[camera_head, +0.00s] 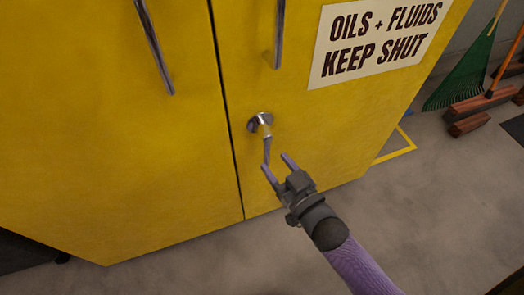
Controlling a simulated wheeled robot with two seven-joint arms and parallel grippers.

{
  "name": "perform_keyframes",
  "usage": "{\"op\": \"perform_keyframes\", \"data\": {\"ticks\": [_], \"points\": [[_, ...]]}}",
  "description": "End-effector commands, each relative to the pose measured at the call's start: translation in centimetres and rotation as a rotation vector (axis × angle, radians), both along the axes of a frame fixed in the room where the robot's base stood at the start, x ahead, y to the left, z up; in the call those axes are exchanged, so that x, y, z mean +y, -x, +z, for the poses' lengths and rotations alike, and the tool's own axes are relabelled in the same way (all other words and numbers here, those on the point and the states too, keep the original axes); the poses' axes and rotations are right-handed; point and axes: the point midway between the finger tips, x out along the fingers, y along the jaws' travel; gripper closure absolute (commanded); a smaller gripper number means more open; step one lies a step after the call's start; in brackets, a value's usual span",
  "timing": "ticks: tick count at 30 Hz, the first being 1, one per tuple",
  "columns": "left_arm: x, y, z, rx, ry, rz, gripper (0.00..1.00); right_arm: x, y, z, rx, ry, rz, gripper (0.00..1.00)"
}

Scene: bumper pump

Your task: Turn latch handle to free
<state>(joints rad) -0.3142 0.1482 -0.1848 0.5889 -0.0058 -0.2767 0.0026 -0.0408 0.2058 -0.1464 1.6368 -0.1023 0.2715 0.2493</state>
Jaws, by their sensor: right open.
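The latch handle (267,145) is a small metal lever on a round chrome base (258,122) on the yellow cabinet's right door. The lever hangs down from the base. My right gripper (277,163) is just below the latch, with its two purple fingers apart and pointing up toward the lever. The lever's lower end is close to the left fingertip; I cannot tell whether they touch. My left gripper is not in view.
The yellow cabinet (110,150) has two long bar handles (279,35) and a sign (375,40) reading "OILS + FLUIDS KEEP SHUT". The concrete floor (440,210) at lower right is clear.

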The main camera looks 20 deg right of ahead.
Motion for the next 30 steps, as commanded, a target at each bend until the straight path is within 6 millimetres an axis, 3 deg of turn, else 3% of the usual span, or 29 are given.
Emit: {"op": "perform_keyframes", "data": {"ticks": [3,7,17,25,30], "points": [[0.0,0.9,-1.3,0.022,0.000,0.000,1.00,0.6,-2.4,-0.6,0.001,-0.001,0.000,0.42],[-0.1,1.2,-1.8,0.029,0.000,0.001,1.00,0.9,-4.0,-0.4,0.002,0.000,0.001,0.42],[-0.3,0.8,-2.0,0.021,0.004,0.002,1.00,1.1,-4.6,0.0,0.001,0.000,0.000,0.42],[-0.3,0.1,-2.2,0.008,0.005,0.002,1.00,1.1,-4.6,0.0,0.001,0.000,0.000,0.97],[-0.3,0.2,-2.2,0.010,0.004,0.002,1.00,1.1,-4.6,-0.1,0.002,0.000,0.000,1.00]]}}
